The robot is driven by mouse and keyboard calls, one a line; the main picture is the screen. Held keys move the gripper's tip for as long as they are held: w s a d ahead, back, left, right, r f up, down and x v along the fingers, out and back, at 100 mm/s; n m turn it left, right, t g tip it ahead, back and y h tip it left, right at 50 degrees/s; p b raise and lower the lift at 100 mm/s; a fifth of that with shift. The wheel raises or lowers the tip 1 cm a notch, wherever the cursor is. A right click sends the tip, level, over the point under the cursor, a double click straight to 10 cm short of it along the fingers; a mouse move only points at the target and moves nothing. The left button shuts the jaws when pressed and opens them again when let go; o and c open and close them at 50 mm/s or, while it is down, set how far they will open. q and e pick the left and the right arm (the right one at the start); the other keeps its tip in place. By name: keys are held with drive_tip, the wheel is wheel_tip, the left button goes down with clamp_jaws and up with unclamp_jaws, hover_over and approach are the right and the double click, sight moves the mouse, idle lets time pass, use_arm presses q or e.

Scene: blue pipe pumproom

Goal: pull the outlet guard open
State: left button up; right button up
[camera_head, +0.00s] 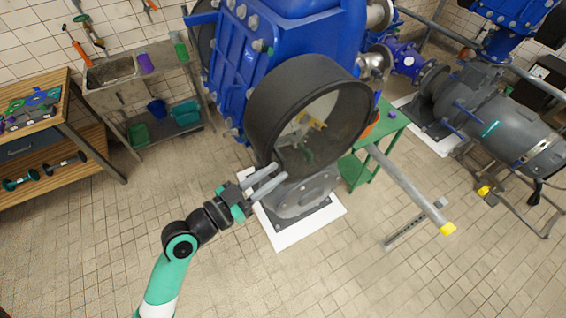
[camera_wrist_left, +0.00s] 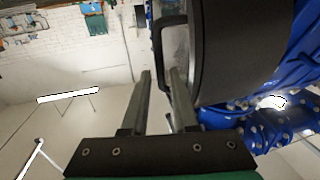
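The outlet guard (camera_head: 262,112) is a large dark round cover on the front of the blue machine, with a see-through middle. It also fills the upper right of the left wrist view (camera_wrist_left: 245,45), where a black bar handle (camera_wrist_left: 157,40) stands out from its side. My left gripper (camera_head: 279,170) is at the guard's lower left edge in the head view. In the left wrist view its two fingers (camera_wrist_left: 162,72) are apart, with the handle's lower part seen between the tips. I cannot tell whether either finger touches it. My right gripper is not in view.
A grey pedestal (camera_head: 303,194) on a white base stands below the guard. The tiled floor at front left is clear around my arm.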

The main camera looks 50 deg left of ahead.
sight(283, 182)
use_arm(q)
drive_tip(key=w, duration=0.3)
drive_tip(key=shift+w+d, duration=0.1)
drive_tip(key=shift+w, duration=0.1)
clamp_jaws()
idle(1.3)
